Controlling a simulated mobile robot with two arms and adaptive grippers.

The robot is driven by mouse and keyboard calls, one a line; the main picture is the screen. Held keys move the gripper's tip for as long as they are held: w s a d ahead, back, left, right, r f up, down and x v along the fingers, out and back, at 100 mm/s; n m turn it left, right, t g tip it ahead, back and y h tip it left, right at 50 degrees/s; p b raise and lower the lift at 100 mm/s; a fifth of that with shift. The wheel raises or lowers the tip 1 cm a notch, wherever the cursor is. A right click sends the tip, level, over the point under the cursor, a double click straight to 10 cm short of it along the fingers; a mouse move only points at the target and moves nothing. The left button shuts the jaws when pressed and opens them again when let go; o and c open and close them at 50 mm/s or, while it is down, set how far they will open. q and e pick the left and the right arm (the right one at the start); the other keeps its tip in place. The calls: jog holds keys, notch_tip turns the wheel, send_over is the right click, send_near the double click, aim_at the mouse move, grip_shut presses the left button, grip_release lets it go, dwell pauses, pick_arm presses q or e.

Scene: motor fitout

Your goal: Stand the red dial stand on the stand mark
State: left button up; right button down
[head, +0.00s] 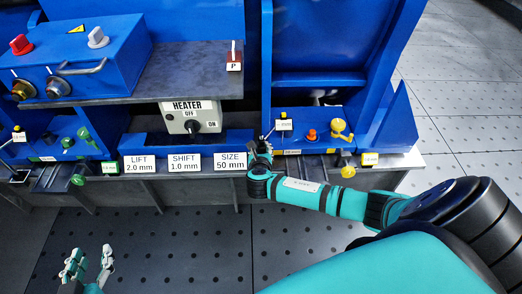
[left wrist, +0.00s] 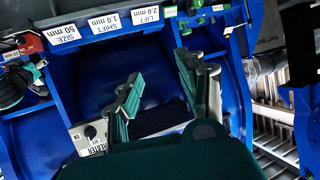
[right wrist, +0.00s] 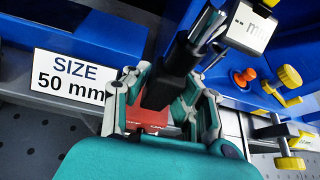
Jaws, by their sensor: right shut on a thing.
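The red dial stand has a red base (right wrist: 150,118), a black column (right wrist: 172,78) and a white display marked in mm (right wrist: 250,27). In the head view its display (head: 283,125) shows just past my right gripper (head: 261,150). My right gripper is shut on the stand's black column, its fingers on either side in the right wrist view (right wrist: 168,95). The red base also shows in the left wrist view (left wrist: 28,42). I cannot tell whether the base touches the bench. My left gripper (head: 88,262) is open and empty over the floor. I cannot make out the stand mark.
A SIZE 50 mm label (head: 230,161) is beside my right gripper. A heater switch box (head: 190,117) stands left of it. An orange knob (right wrist: 245,77) and yellow knobs (right wrist: 290,77) are to the right. A grey shelf (head: 190,75) overhangs behind.

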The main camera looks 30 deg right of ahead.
pick_arm(q)
jog(key=shift+w+r, duration=0.2)
jog(key=shift+r, duration=0.1)
pick_arm(e)
jog(key=shift+w, duration=0.1)
pick_arm(q)
jog(key=shift+w+r, duration=0.15)
jog(key=shift+r, duration=0.15)
jog(key=shift+d, duration=0.1)
pick_arm(e)
jog(key=shift+f, duration=0.15)
